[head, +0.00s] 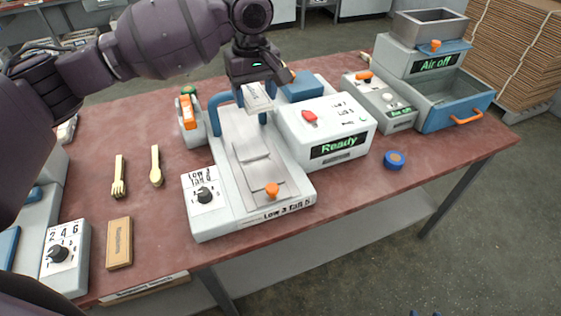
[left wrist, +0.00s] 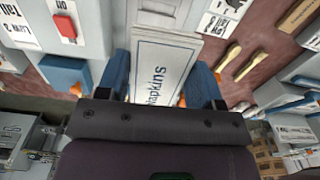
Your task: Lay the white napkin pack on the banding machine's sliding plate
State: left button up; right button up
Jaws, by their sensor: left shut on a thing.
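The white napkin pack (head: 258,97), lettered "Napkins" in the left wrist view (left wrist: 160,68), is shut in my left gripper (head: 262,84). It hangs at the blue arch (head: 224,101) at the back of the banding machine (head: 226,176). The grey sliding plate (head: 258,174) lies along the machine's top, in front of and below the pack. I cannot tell if the pack touches the machine. The pack's back end is hidden by the gripper. My right gripper is not in view.
The "Ready" unit (head: 328,130) stands right of the plate, and an orange knob (head: 272,190) sits at its front. A wooden fork (head: 119,177), spoon (head: 156,166) and wooden block (head: 119,243) lie left. A blue-orange roll (head: 395,160) lies right.

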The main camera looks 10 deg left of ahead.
pick_arm(q)
jog(key=shift+f, duration=0.3)
jog(key=b, duration=0.3)
send_over(260, 167)
notch_tip(260, 167, down, 13)
jog(key=shift+f, duration=0.65)
notch_tip(260, 167, down, 5)
jog(key=shift+r+b, duration=0.1)
jog(key=shift+b, duration=0.45)
jog(key=shift+f, duration=0.35)
jog(key=o, duration=0.9)
jog(key=shift+r, duration=0.2)
notch_tip(260, 167, up, 12)
jog(key=p, duration=0.2)
jog(key=shift+p, duration=0.4)
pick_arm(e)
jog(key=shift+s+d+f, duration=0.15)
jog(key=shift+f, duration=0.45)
